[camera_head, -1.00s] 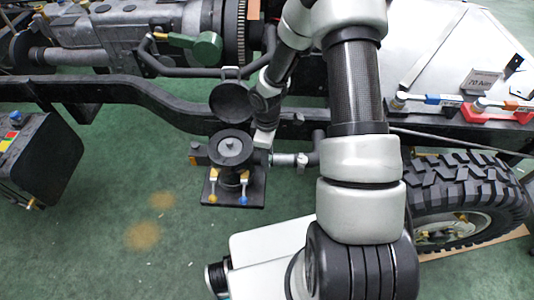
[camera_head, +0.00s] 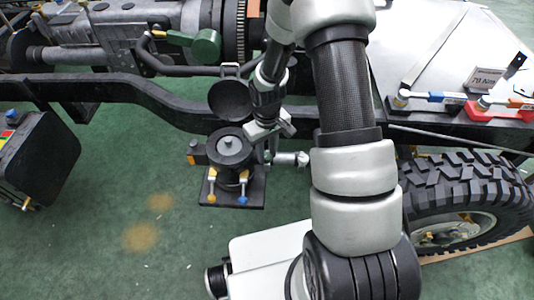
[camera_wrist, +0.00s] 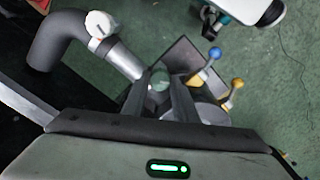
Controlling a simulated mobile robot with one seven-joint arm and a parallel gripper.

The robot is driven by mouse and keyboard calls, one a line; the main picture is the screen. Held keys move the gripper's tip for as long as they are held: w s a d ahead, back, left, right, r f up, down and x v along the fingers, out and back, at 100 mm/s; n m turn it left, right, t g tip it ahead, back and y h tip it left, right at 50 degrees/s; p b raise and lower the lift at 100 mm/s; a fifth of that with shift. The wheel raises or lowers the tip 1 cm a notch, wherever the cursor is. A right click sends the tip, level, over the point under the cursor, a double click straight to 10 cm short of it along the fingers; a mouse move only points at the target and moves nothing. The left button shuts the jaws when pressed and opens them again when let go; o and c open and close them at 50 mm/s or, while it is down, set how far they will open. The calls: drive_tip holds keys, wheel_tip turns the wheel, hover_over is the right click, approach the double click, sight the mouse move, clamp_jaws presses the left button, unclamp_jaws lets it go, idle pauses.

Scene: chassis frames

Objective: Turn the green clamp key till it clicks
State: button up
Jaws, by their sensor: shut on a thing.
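My gripper (camera_head: 266,147) points down at the right side of a black round housing (camera_head: 231,150) with a raised lid (camera_head: 230,98). In the wrist view its two dark fingers (camera_wrist: 160,92) are close together, shut on a small pale green round piece (camera_wrist: 159,80), seemingly the clamp key. The fingers cover most of it, and the key is hidden in the head view. A metal-collared pipe end (camera_head: 288,158) stands just right of the housing; it also shows in the wrist view (camera_wrist: 122,62).
A black frame rail (camera_head: 120,93) runs behind. A tyre (camera_head: 455,185) lies at the right. Green floor is clear at front left.

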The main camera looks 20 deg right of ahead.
sight(267, 156)
drive_tip(key=shift+m, duration=1.4)
drive_tip(key=shift+b, duration=0.3)
drive_tip(key=o, duration=1.1)
drive_tip(key=shift+c, duration=0.2)
wheel_tip(267, 156, up, 18)
drive_tip(key=p, duration=0.3)
drive_tip(key=shift+f, duration=0.25)
